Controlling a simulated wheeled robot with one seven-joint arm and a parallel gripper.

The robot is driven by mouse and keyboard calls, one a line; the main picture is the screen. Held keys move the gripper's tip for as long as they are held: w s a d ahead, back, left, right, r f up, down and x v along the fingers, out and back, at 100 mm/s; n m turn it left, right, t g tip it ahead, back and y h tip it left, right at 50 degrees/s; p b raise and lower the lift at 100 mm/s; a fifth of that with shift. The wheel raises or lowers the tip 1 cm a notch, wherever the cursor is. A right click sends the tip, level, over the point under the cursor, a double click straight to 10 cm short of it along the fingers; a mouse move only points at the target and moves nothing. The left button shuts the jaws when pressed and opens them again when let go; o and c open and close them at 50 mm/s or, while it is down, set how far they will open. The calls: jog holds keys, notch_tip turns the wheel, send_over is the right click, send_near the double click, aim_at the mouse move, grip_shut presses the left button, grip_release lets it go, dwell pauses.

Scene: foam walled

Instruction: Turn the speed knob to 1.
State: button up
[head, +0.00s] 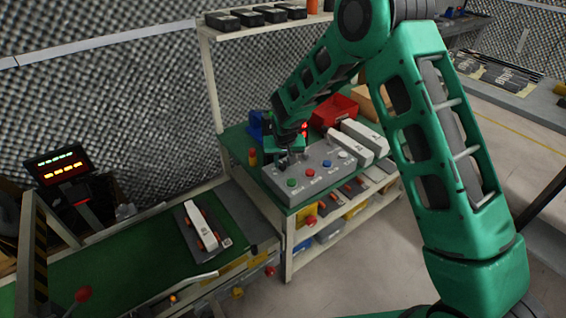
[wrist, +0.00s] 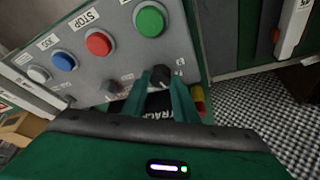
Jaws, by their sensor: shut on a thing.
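The grey control panel (head: 268,180) stands on a green-topped bench; it also shows in the wrist view (wrist: 185,50). In the wrist view my gripper (wrist: 162,78) has its two green fingers shut on a dark knob (wrist: 159,74) below the green button. Its markings are hidden or too small to read, so I cannot tell its setting. A second dark knob (wrist: 112,87) sits beside it, apart from the fingers. In the head view my gripper (head: 284,157) is at the panel's back left part, where the arm partly hides the knobs.
Green (wrist: 150,20), red (wrist: 98,43), blue (wrist: 64,61) and white (wrist: 38,74) buttons line the panel close to the fingers. A red bin (head: 334,110) and white-and-grey parts (head: 350,143) stand behind and to the right. A green conveyor (head: 130,262) lies at left.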

jog(key=shift+a+m+h, duration=0.1)
jog(key=shift+m+h, duration=0.4)
jog(key=shift+m, duration=0.8)
jog(key=o, duration=1)
jog(key=v, duration=1)
jog(key=shift+r, duration=0.35)
